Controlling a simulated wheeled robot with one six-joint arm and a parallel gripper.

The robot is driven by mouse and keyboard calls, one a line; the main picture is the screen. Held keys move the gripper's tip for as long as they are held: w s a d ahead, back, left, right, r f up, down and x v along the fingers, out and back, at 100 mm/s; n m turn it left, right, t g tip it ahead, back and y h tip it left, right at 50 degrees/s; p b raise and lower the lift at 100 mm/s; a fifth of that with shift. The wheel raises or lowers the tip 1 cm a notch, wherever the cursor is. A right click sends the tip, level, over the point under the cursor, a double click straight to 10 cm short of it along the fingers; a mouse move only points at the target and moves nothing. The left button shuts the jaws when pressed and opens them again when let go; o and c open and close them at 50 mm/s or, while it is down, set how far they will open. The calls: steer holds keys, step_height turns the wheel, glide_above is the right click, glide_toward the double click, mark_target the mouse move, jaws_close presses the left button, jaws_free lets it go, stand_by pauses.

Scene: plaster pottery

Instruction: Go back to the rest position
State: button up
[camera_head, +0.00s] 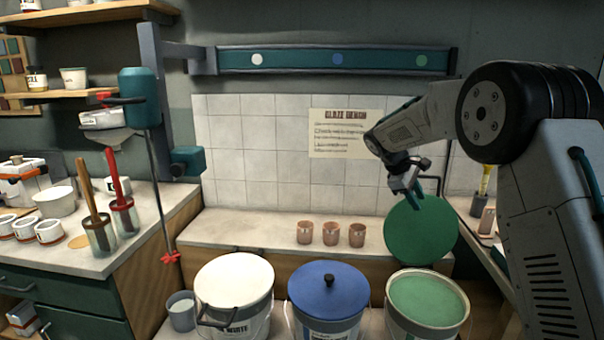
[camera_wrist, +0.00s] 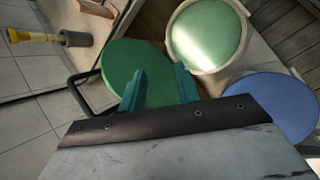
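My gripper (camera_head: 410,198) is raised above the back bench, on the right of the head view. In the wrist view its two teal fingers (camera_wrist: 160,88) stand apart with a gap between them. A round green lid (camera_head: 421,230) is tilted up steeply just below the gripper, behind the green glaze bucket. In the wrist view the lid (camera_wrist: 122,62) shows beyond and between the fingers. I see no grip on it; whether a fingertip touches it is unclear. The bucket with green glaze (camera_head: 428,300) is uncovered, and it also shows in the wrist view (camera_wrist: 207,36).
A blue-lidded bucket (camera_head: 328,288) and a white bucket (camera_head: 234,280) stand to the left of the green one. Three clay cups (camera_head: 331,234) sit on the back bench. A yellow-handled tool (camera_head: 484,182) stands at right. Air left of my arm is clear.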

steer(key=s+a+r+m+y, duration=0.1)
steer(key=s+a+m+y, duration=0.1)
steer(key=s, duration=1.4)
steer(key=s+a+r+m+y, duration=0.2)
steer(key=s+m, duration=0.2)
steer(key=s, duration=1.3)
steer(key=s+a+r+m+t+y, duration=0.1)
steer(key=s+a+m+y, duration=0.1)
steer(key=s, duration=1.5)
steer(key=shift+s+a+r+m+y, duration=0.2)
steer(key=shift+a+m+y, duration=0.15)
steer(key=shift+m, duration=0.45)
